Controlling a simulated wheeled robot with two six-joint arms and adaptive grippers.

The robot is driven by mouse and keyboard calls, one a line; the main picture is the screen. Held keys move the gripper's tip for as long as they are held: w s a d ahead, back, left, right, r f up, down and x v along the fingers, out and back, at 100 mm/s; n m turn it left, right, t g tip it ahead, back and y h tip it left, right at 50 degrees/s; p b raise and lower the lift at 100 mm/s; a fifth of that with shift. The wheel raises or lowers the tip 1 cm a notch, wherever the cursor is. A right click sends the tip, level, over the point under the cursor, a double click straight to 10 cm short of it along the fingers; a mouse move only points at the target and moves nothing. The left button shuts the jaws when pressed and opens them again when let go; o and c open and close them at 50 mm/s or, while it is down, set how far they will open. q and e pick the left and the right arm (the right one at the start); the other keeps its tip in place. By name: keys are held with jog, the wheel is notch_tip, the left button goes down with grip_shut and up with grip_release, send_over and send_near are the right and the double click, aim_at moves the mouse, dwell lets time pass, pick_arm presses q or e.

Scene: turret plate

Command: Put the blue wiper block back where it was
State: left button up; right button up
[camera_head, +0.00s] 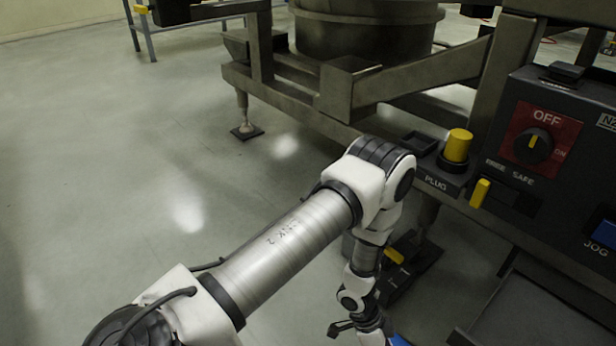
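A small blue patch (398,340) shows at the bottom edge of the head view, just right of my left wrist. It may be the blue wiper block, but most of it is cut off. My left arm comes in from the lower left, bends at the elbow and hangs down. Part of my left gripper (343,328) shows at the bottom edge, with a dark finger-like piece pointing left. The rest is out of frame, so its opening and any hold on the blue thing cannot be told. My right gripper is not in view.
A dark control panel (565,165) with a yellow-and-black knob (533,146) set near OFF and a blue JOG button (605,234) stands at right. A yellow plug (458,146) sits on a ledge beside an empty recess (419,142). A metal frame (300,85) crosses behind; open floor lies left.

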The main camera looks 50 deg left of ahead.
pick_arm(q)
jog(key=s+a+r+n+y, duration=0.1)
jog(key=s+a+n+y, duration=0.2)
jog(key=s, duration=0.6)
jog(key=s+a+r+n+y, duration=0.2)
jog(key=s+a+n+y, duration=0.1)
jog(key=s+a+n, duration=0.3)
jog(key=s+n, duration=0.2)
jog(key=shift+s+g, duration=0.3)
jog(key=shift+s, duration=0.05)
